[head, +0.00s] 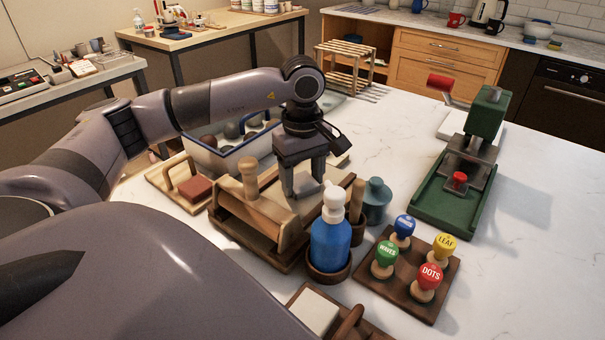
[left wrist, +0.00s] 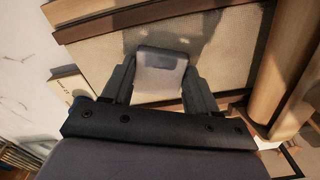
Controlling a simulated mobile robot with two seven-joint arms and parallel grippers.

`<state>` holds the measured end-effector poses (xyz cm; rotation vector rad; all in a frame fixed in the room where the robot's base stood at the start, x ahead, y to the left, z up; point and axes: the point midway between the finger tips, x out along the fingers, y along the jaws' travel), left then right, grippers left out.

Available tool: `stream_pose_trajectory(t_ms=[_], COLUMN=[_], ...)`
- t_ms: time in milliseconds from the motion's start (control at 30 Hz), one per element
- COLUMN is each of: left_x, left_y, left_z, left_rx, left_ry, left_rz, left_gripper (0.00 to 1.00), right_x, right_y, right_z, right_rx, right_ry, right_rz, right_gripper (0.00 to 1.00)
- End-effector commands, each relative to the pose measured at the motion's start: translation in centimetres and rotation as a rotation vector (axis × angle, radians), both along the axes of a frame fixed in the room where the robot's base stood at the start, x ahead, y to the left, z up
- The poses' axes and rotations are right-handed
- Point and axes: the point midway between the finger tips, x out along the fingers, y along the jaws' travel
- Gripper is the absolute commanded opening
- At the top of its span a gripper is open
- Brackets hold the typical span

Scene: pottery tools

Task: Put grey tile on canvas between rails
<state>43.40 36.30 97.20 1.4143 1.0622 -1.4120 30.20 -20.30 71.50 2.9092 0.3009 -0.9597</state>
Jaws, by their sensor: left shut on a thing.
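My left gripper (head: 305,192) points down over the wooden slab-roller frame (head: 228,222), beside its rolling pin. In the left wrist view, the left gripper (left wrist: 160,88) is shut on the grey tile (left wrist: 160,74), a small pale grey piece with rounded corners. The canvas (left wrist: 226,50) lies behind and around the tile, with a dark wooden rail (left wrist: 130,16) along its far side. I cannot tell whether the tile touches the canvas. In the head view the tile is not clearly visible between the fingers. My right gripper is not in view.
A blue bottle (head: 330,243) and a teal jar (head: 375,203) stand close right. A stamp board (head: 397,290) and a green press (head: 450,205) are farther right.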

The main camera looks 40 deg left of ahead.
Motion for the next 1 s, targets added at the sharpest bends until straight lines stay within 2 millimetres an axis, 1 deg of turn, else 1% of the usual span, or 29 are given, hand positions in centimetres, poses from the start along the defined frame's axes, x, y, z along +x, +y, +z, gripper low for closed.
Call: stream_pose_trajectory(t_ms=[33,67,100,133,400,533,567,667,900,1000], left_x=[0.0,0.0,0.0,0.0,0.0,0.0,0.1,0.1,0.1,0.1], left_y=[0.0,0.0,0.0,0.0,0.0,0.0,0.0,-0.1,-0.1,-0.1], left_z=[-0.3,-0.2,-0.2,-0.2,-0.1,0.5,0.7,2.4,8.1,10.1], left_rx=[0.0,0.0,0.0,0.0,0.0,0.0,-0.001,-0.001,-0.002,-0.002], left_ry=[0.0,0.0,0.0,0.0,0.0,-0.001,-0.002,-0.006,-0.007,-0.004], left_rz=[0.0,0.0,0.0,0.0,0.0,0.0,-0.001,-0.001,-0.002,-0.001], left_gripper=[0.22,0.65,0.78,0.84,0.84,0.84,0.84,0.84,0.84,0.84], right_x=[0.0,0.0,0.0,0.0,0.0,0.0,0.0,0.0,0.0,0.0], right_y=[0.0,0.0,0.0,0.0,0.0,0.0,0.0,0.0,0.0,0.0], right_z=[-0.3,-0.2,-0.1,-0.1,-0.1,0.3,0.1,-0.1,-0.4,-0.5], right_rx=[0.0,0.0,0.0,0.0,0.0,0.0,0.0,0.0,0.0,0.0], right_ry=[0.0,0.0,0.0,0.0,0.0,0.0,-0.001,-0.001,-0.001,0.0], right_rz=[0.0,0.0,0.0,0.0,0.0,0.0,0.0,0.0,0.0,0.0], right_gripper=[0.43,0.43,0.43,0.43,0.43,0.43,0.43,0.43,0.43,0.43])
